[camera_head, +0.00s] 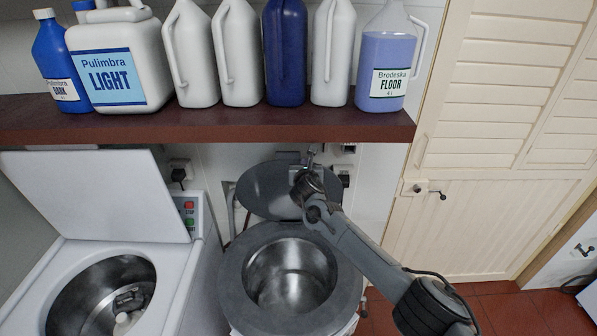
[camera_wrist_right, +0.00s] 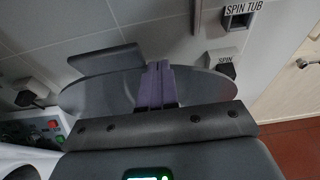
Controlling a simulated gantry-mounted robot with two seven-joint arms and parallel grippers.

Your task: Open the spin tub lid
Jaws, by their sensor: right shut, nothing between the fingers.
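The spin tub (camera_head: 234,283) is round and grey, with a bare metal drum showing inside. Its round grey lid (camera_head: 262,190) stands raised and tilted back behind the opening, towards the wall. In the right wrist view the lid (camera_wrist_right: 95,97) lies behind my fingers, with a flat grey tab at its upper edge. My right gripper (camera_head: 311,158) is at the lid's upper right side, in front of the wall. Its fingers (camera_wrist_right: 158,72) are shut together with nothing between them. Whether they touch the lid is unclear. My left gripper is not in view.
A white washing machine (camera_head: 190,270) with its lid (camera_head: 95,190) up stands at the left. A brown shelf (camera_head: 200,125) with several bottles hangs above. Wall sockets (camera_head: 180,172) sit behind the tub. A cream louvred door (camera_head: 480,220) is at the right.

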